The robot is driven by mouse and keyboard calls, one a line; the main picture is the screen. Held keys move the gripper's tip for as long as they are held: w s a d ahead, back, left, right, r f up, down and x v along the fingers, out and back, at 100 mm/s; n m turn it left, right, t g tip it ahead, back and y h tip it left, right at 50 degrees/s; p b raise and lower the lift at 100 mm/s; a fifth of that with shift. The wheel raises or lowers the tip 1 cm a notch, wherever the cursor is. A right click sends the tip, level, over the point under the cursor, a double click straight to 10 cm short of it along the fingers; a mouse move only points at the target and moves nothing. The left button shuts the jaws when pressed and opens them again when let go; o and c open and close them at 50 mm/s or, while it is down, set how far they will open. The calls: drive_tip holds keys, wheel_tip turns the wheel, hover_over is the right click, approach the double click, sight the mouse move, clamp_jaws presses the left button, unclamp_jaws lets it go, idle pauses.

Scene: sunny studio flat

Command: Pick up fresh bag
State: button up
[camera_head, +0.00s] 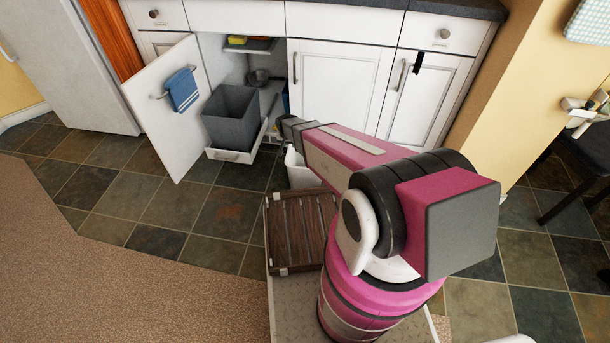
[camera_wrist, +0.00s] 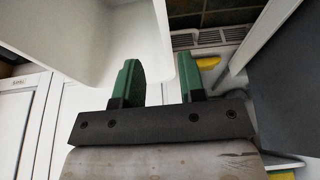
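I cannot make out a fresh bag for certain in either view. My gripper (camera_wrist: 161,72) shows in the wrist view with two green fingers apart, and I see nothing clasped between them. A smooth white container wall (camera_wrist: 110,40) is close by the left finger; I cannot tell whether they touch. A white container (camera_head: 298,170) shows partly behind my arm. A grey bin (camera_head: 232,115) sits on the pulled-out rack, and its side shows in the wrist view (camera_wrist: 285,95).
The cabinet door (camera_head: 165,120) stands open with a blue towel (camera_head: 183,90) on it. A yellow item (camera_head: 237,40) lies on the upper shelf. A slatted brown crate (camera_head: 300,232) is in front of the cabinet. The tile floor (camera_head: 150,205) to the left is clear.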

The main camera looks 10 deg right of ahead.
sight(291, 155)
drive_tip(key=shift+x, duration=4.55)
drive_tip(key=shift+w+a, duration=0.15)
drive_tip(key=shift+a, duration=0.05)
drive_tip(key=shift+f, duration=0.1)
clamp_jaws()
